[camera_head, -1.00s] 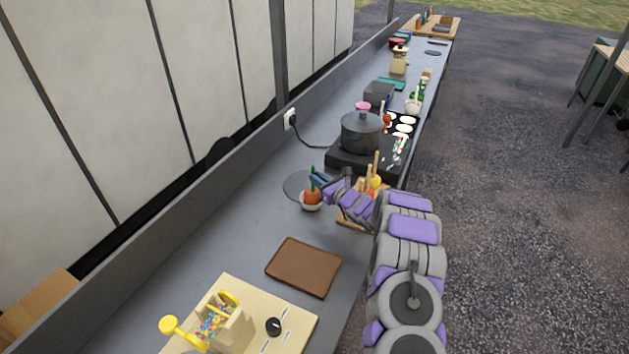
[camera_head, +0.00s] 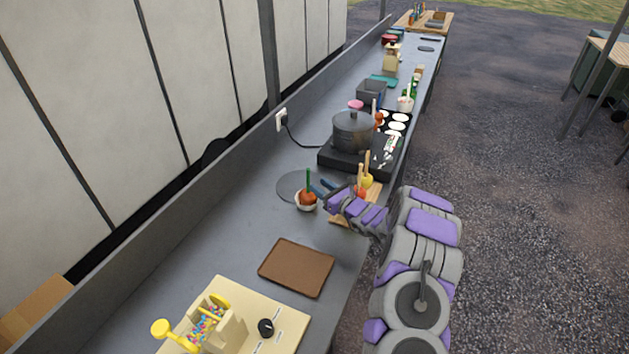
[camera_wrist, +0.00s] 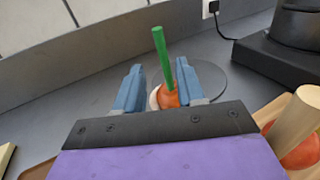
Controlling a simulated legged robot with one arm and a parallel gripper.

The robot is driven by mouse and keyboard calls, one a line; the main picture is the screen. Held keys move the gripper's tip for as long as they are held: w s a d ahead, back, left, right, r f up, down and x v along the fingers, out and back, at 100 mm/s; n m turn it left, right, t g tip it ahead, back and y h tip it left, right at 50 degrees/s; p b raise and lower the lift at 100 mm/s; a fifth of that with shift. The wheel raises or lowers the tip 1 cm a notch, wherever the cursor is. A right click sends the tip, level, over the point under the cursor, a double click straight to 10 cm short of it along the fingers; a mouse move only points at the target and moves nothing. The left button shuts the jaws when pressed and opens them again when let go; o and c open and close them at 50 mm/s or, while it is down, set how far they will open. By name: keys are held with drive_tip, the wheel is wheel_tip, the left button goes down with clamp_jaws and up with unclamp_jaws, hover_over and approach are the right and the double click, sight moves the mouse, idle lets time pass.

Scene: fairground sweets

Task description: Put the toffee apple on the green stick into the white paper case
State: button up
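The toffee apple (camera_head: 307,199) is orange-red with an upright green stick (camera_head: 308,179). It sits in the white paper case (camera_head: 304,207) on the grey counter, at the edge of a dark round disc. In the wrist view the toffee apple (camera_wrist: 168,97) shows beyond and between the blue fingers, partly hidden by the right one; the green stick (camera_wrist: 162,55) leans slightly left. A pale rim of the case (camera_wrist: 153,98) shows at its left. My gripper (camera_wrist: 159,72) is open, its fingers apart. In the head view my gripper (camera_head: 320,188) is just right of the apple.
A wooden board (camera_head: 341,219) with other toffee apples on plain sticks lies under and beside my gripper. A black stove (camera_head: 345,159) with a dark pot (camera_head: 352,130) stands behind. A brown board (camera_head: 296,267) and a cream sweet machine (camera_head: 254,306) are nearer. Counter left of the apple is clear.

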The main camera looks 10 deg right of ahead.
drive_tip(key=shift+s+a+v, duration=0.25)
drive_tip(key=shift+a+v, duration=0.15)
drive_tip(key=shift+v, duration=2.3)
drive_tip(key=s+a+r+n+g+y, duration=0.3)
drive_tip(key=s+a+r+n, duration=0.15)
drive_tip(key=a+r, duration=0.35)
drive_tip(key=s+a+r+n+g+y, duration=0.3)
drive_tip(key=s+a+r+n, duration=0.15)
drive_tip(key=a, duration=0.55)
drive_tip(key=s+a+r+n+g, duration=0.6)
drive_tip(key=s+a+n, duration=0.2)
drive_tip(key=s, duration=0.3)
drive_tip(key=s+d+n+g+h, duration=0.2)
drive_tip(key=s+n+g+h, duration=0.55)
drive_tip(key=s, duration=1.45)
drive_tip(key=s+d+f+n+t+h, duration=0.2)
drive_tip(key=s+d+n+h, duration=0.3)
drive_tip(key=s+d, duration=0.7)
drive_tip(key=shift+s+d+n+h+p, duration=0.3)
drive_tip(key=shift+d+h, duration=0.85)
drive_tip(key=shift+d, duration=0.95)
